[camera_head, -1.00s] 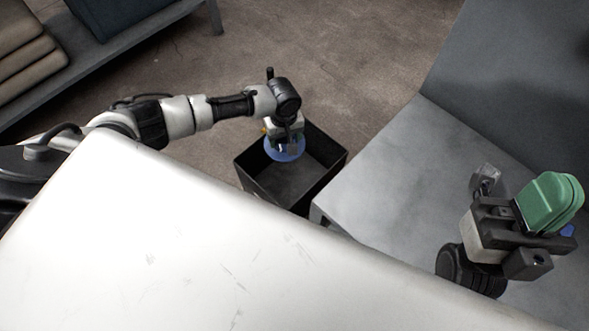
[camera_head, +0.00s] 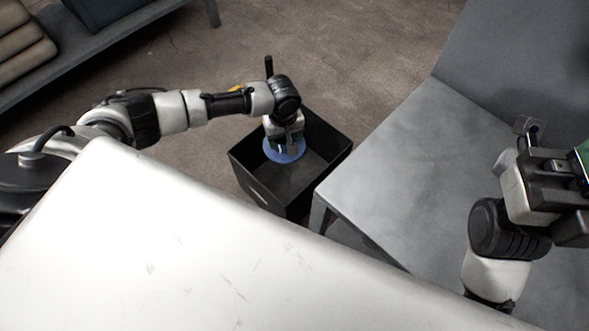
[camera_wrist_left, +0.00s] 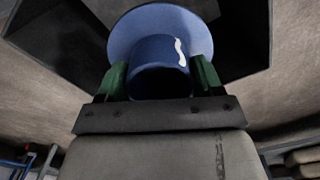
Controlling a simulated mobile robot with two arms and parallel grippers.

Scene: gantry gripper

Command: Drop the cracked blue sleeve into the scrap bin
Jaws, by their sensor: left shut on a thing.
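The blue sleeve (camera_head: 284,155) is a short tube with a wide round flange. It is held over the open black scrap bin (camera_head: 262,192), which stands on the floor. My left gripper (camera_head: 286,138) is shut on the sleeve. In the left wrist view, its green fingers clasp the sleeve's tube (camera_wrist_left: 160,62) from both sides, with the flange beyond it. A jagged white mark, like a crack, runs down the tube. My right gripper (camera_head: 578,170) is at the right edge of the head view. Its green fingers are mostly cut off.
A grey metal bench (camera_head: 395,170) stands just right of the bin. A large white surface (camera_head: 150,250) fills the lower left. A shelf with stacked sacks (camera_head: 25,55) is at the upper left. Brown floor (camera_head: 330,60) lies open behind the bin.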

